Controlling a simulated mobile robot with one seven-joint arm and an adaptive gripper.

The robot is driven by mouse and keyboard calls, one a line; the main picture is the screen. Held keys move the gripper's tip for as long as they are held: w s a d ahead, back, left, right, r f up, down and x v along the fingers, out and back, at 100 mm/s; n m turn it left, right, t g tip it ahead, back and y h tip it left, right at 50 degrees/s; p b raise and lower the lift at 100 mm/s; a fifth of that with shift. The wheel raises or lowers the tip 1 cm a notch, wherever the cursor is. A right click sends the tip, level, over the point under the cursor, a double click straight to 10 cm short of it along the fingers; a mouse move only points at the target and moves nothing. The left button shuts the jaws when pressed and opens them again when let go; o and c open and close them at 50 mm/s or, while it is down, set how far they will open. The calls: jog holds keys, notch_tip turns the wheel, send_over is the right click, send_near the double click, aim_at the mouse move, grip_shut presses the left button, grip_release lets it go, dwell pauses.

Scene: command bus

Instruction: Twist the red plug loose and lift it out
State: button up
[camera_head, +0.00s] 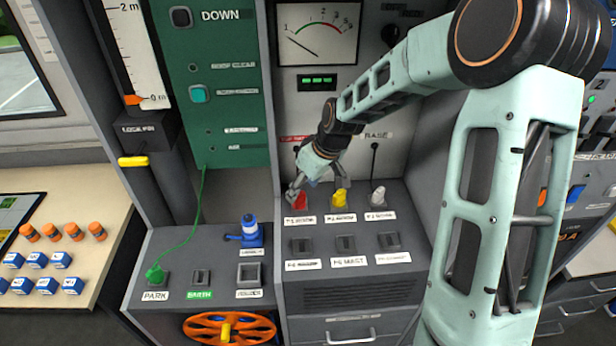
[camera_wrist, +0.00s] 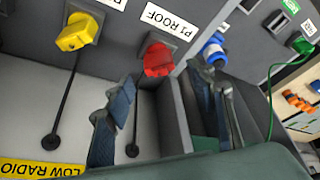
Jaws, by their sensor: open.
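The red plug (camera_head: 301,202) sits in the left socket of a row on the console, behind a label that reads P1 ROOF in the wrist view. The plug shows whole in the wrist view (camera_wrist: 158,61), with a dark cord running from its row. My gripper (camera_head: 314,190) is open above the row. In the wrist view its two fingers (camera_wrist: 166,100) are spread to either side of the red plug's line, with the plug beyond the tips. No contact shows. In the head view a finger partly covers the plug.
A yellow plug (camera_head: 340,198) stands close to the right, then a grey plug (camera_head: 377,197). Empty sockets (camera_head: 346,243) lie in front. A blue plug (camera_head: 249,232) stands on the lower left console, near a green plug (camera_head: 155,274) on a cord. A grey side wall stands left of the row.

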aim_at(299, 201)
jog(key=shift+x, duration=2.25)
jog(key=shift+r, duration=0.1)
jog(key=c, duration=1.2)
jog(key=shift+p, duration=0.3)
jog(key=shift+c, duration=0.2)
